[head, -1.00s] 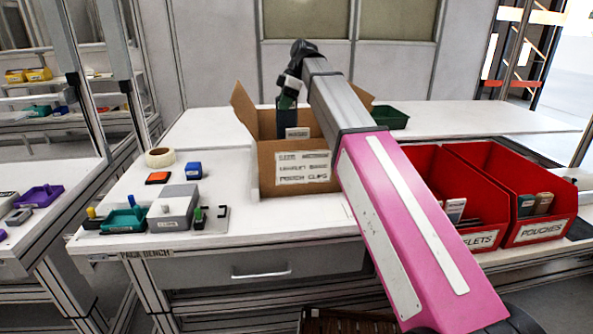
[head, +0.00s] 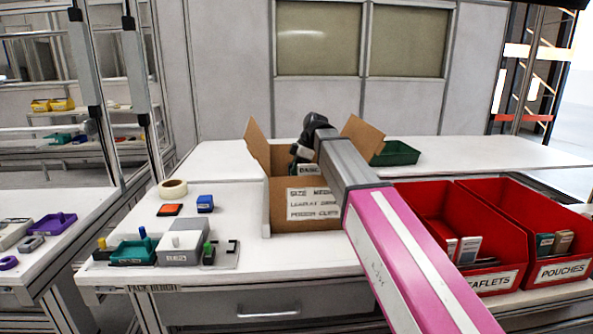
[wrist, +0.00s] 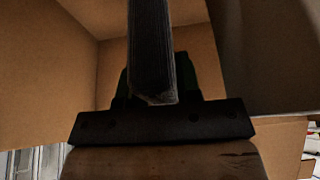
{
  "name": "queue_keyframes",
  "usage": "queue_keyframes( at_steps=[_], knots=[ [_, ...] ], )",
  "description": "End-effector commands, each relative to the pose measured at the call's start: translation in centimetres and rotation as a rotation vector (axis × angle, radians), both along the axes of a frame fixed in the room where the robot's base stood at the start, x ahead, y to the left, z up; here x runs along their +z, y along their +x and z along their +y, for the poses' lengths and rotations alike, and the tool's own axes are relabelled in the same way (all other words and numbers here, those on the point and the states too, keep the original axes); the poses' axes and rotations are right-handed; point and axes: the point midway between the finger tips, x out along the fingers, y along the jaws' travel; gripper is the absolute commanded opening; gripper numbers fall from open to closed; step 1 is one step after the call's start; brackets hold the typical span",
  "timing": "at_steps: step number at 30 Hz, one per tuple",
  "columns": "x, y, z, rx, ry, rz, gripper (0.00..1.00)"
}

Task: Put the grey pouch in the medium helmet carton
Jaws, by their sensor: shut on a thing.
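The brown medium helmet carton (head: 278,215) stands open on the bench, flaps up, with a white label on its front partly covered by my arm. My gripper (head: 300,160) reaches down into the carton's opening. In the wrist view my gripper (wrist: 153,95) is shut on a dark grey slab, the grey pouch (wrist: 152,45), seen edge-on between green fingertips. Brown carton walls (wrist: 60,75) surround it in that view. The carton's floor and the pouch's lower end are hidden.
Red bins marked leaflets (head: 490,284) and pouches (head: 565,272) stand at the right. A green tray (head: 396,153) is behind the carton.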

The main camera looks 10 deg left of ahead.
Motion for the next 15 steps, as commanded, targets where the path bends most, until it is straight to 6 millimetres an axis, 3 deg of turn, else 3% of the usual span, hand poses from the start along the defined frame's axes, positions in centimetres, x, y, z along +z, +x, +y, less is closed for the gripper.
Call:
queue_keyframes(
  at_steps=[10, 11, 12, 15],
  knots=[
    [-0.30, 0.01, 0.01, 0.000, 0.000, 0.000, 0.00],
    [-0.27, 0.03, 0.01, 0.000, 0.000, -0.001, 0.41],
    [-0.26, 0.03, 0.02, 0.000, 0.000, -0.001, 0.54],
    [-0.25, 0.03, 0.01, 0.000, 0.000, -0.001, 0.57]
  ],
)
